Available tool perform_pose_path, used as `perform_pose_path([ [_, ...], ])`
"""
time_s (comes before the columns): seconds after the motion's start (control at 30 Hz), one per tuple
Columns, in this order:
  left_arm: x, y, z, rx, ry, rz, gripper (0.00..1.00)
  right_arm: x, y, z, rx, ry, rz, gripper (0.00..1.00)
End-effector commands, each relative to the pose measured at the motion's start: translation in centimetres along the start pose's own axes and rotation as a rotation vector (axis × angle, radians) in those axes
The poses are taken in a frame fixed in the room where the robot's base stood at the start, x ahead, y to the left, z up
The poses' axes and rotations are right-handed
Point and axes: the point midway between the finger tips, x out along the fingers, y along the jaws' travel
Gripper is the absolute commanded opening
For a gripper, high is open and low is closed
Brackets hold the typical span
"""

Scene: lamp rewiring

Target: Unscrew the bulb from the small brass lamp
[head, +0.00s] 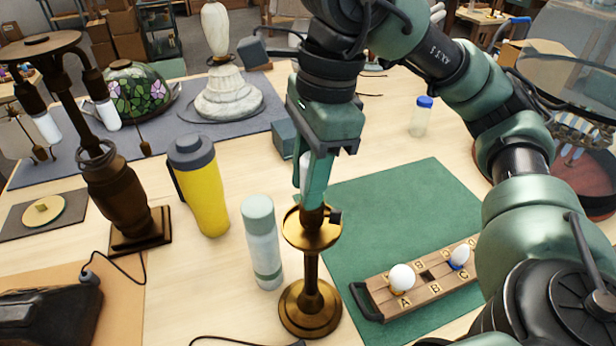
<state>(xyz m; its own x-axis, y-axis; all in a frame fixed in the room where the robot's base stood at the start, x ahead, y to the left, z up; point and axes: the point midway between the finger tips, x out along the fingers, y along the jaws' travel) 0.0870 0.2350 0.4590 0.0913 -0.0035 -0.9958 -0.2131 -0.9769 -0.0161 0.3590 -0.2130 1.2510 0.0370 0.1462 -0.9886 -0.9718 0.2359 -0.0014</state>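The small brass lamp (312,270) stands upright on the table, left of the green mat, with a round foot, a thin stem and a dish-like collar. A white bulb (304,172) shows in part above the collar, at the left edge of my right gripper's finger. My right gripper (318,185) points straight down over the lamp's top, with a teal finger in front of the bulb. The finger hides most of the bulb and the socket. The far finger is hidden, so I cannot tell whether the gripper is closed on the bulb. My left gripper is out of view.
A wooden rack (378,293) lettered A, B, C holds two white bulbs (402,277) on the green mat (385,205). A pale green bottle (261,245) and yellow tumbler (205,195) stand close left of the lamp. A dark multi-arm lamp (120,200) stands farther left.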

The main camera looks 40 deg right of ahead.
Motion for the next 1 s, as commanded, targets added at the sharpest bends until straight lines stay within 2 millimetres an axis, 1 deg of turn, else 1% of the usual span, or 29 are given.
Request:
perform_pose_path([
  [0.13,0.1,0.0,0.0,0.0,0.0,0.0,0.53,0.1,0.0,0.0,-0.015,0.001,0.004,0.0],
  [0.2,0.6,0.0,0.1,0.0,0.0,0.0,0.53,0.3,0.1,0.0,-0.075,0.001,0.015,0.0],
  [0.43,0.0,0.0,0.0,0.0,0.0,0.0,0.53,-0.4,0.1,0.0,-0.077,0.001,0.014,0.0],
  [0.7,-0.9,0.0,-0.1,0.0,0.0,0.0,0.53,-1.8,0.1,0.3,-0.077,0.0,0.013,0.0],
  [0.9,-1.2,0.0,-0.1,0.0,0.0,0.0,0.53,-2.2,0.1,0.3,-0.077,0.001,0.013,0.0],
  [1.0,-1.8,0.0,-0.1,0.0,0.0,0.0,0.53,-2.8,0.1,0.4,-0.077,0.0,0.013,0.0],
])
